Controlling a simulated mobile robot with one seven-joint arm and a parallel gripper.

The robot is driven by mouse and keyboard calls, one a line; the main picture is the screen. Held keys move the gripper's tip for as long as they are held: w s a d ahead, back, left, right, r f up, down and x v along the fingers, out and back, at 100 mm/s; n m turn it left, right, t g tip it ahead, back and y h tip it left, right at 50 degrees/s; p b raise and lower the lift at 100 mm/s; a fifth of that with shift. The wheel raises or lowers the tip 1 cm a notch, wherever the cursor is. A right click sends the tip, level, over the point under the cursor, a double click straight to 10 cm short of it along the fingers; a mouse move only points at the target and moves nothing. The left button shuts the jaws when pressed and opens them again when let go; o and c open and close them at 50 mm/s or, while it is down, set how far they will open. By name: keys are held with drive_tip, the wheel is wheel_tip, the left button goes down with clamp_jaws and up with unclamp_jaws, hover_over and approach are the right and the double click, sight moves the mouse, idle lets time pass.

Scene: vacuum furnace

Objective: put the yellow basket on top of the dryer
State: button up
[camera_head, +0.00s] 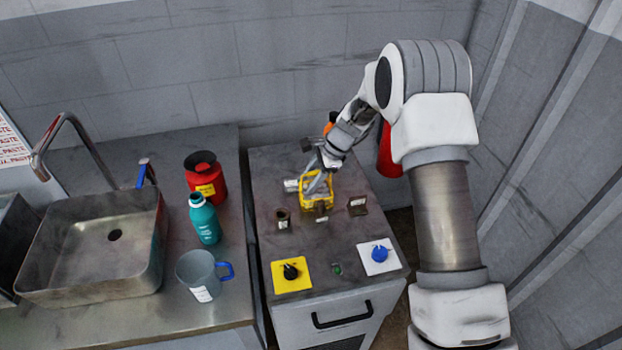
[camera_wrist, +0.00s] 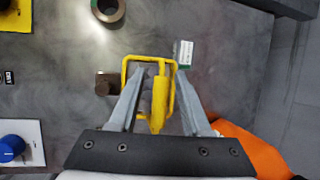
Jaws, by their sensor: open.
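The yellow basket (camera_head: 318,203) rests on the top of a grey metal unit (camera_head: 262,215) with knobs and a black front handle. This unit seems to be the dryer. My gripper (camera_head: 318,178) is at the basket, reaching down from the back right. In the wrist view my gripper (camera_wrist: 165,76) is open, with one finger on each side of the yellow handle bar of the basket (camera_wrist: 125,72). I cannot tell whether the fingers touch it. The fingers hide part of the basket.
Small metal fittings (camera_head: 357,205) stand close around the basket. A yellow plate (camera_head: 280,283) with a black knob and a white plate (camera_head: 368,262) with a blue knob lie in front. A red canister (camera_head: 204,166), teal bottle (camera_head: 205,222) and grey mug (camera_head: 196,268) stand left, beside a sink (camera_head: 70,270).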

drive_tip(key=s+d+r+n+t+h, duration=0.15)
drive_tip(key=s+d+r, duration=0.25)
drive_tip(key=r, duration=0.6)
drive_tip(key=s+d+r+n+y, duration=0.15)
drive_tip(key=s+d+r, duration=0.3)
drive_tip(key=r, duration=0.65)
drive_tip(key=s+d+r+n+t+h, duration=0.1)
drive_tip(key=s+d+r+n, duration=0.1)
drive_tip(key=s, duration=0.6)
drive_tip(key=s+d+r+n+t+h, duration=0.1)
drive_tip(key=s+d+n, duration=0.3)
drive_tip(key=s, duration=0.4)
drive_tip(key=s+d+r+n+t+h, duration=0.1)
drive_tip(key=s+d+r+n+h, duration=0.2)
drive_tip(key=s, duration=0.6)
drive_tip(key=shift+d+r+n, duration=0.25)
drive_tip(key=shift+r+n, duration=0.05)
drive_tip(key=shift+n, duration=0.9)
